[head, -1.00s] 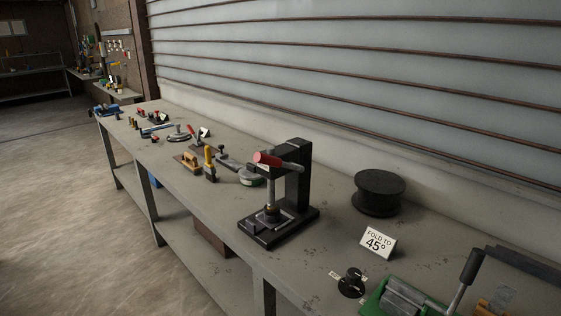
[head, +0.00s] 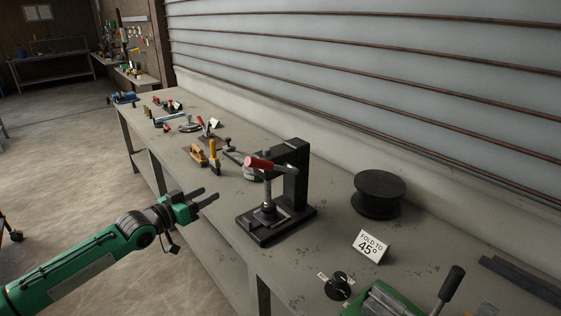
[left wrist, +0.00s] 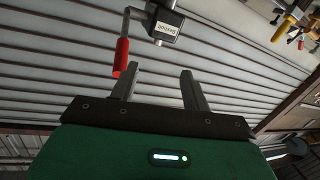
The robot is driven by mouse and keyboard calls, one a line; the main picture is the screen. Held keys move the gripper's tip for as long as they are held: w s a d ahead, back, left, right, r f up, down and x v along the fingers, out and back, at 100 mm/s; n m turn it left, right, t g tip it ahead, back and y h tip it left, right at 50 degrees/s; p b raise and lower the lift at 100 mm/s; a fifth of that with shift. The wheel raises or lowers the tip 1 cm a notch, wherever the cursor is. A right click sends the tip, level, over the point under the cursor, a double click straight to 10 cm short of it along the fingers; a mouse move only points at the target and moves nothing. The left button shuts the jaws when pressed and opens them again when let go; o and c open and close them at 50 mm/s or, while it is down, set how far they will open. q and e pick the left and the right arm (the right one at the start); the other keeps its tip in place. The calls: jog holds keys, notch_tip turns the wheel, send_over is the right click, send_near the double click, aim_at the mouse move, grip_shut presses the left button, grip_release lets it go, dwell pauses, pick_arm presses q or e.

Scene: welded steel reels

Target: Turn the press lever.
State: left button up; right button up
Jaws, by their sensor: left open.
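The press (head: 296,185) is a black stand with an upright column and a ram over a base plate, on the grey workbench. Its press lever (head: 258,163) has a red grip at the top, pointing left and toward the bench's front. My left gripper (head: 210,194) is open and empty, off the bench's front edge, left of the press and lower than the lever. In the left wrist view the red lever grip (left wrist: 121,58) hangs beyond the left finger, apart from it, with the press's black top (left wrist: 165,28) above. My right gripper is not in view.
A black reel (head: 379,194), a "FOLD TO 45°" sign (head: 370,246), a black knob (head: 338,286) and a green bending tool (head: 385,301) stand right of the press. Several hand tools (head: 205,154) lie farther left along the bench. A ribbed shutter wall is behind.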

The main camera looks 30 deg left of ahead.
pick_arm(q)
jog(key=m+h, duration=0.1)
jog(key=h, duration=0.1)
send_near(258, 163)
jog(key=p+x, duration=0.1)
jog(key=x, duration=0.2)
jog(key=p+x, duration=0.1)
jog(key=x, duration=0.2)
jog(key=a+f+p+x, duration=0.1)
jog(key=p+x, duration=0.1)
jog(key=x, duration=0.2)
jog(key=shift+w+a, duration=0.15)
jog(key=shift+w+d+f, duration=0.1)
jog(key=shift+w+d, duration=0.1)
jog(key=shift+w, duration=0.35)
grip_shut()
